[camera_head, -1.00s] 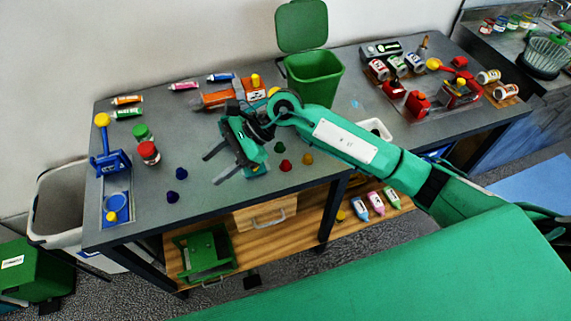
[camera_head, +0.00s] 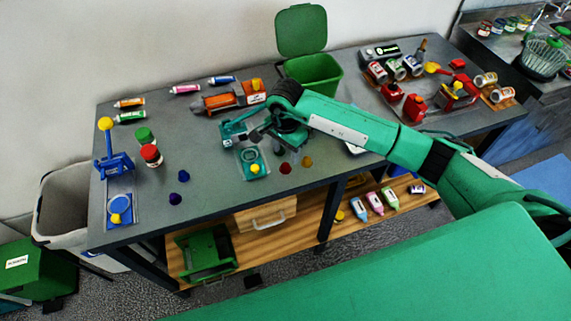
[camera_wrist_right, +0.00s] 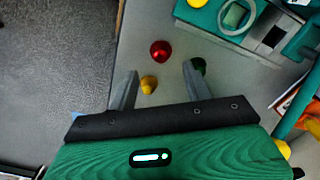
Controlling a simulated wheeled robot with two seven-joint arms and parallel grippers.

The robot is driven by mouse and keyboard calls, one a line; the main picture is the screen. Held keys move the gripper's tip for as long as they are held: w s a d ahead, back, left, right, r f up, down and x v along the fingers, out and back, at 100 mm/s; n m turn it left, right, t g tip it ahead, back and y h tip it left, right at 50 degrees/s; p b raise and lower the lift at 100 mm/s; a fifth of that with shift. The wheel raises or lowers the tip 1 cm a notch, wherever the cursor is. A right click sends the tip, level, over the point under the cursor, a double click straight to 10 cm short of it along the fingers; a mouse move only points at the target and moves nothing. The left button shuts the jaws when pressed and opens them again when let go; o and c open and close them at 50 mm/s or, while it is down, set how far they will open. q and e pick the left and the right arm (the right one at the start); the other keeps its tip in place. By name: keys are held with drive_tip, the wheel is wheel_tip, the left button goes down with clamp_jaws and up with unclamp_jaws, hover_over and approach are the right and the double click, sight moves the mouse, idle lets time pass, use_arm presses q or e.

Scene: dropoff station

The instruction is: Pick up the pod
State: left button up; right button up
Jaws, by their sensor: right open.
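Several small pods stand on the grey table. In the head view a red pod (camera_head: 285,168) and an orange-yellow pod (camera_head: 307,161) are just in front of my right gripper (camera_head: 288,142). In the right wrist view the yellow pod (camera_wrist_right: 148,84) shows between the open fingers of my right gripper (camera_wrist_right: 160,72). The red pod (camera_wrist_right: 160,50) lies beyond the fingertips. A dark green pod (camera_wrist_right: 198,66) is partly hidden behind the right-hand finger. Nothing is held. My left gripper is not in view.
A teal machine (camera_head: 252,158) with a yellow knob stands close to my right gripper; its tray also shows in the wrist view (camera_wrist_right: 263,45). An orange machine (camera_head: 220,101) and green bin (camera_head: 316,76) are behind. The table's front edge is near the pods.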

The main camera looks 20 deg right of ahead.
sight(285, 167)
drive_tip(key=shift+f, duration=0.6)
wheel_tip(285, 167, down, 4)
drive_tip(key=p, duration=0.3)
drive_tip(key=shift+f, duration=0.6)
drive_tip(key=shift+w, duration=0.1)
drive_tip(key=shift+c, duration=0.2)
drive_tip(key=c, duration=0.8)
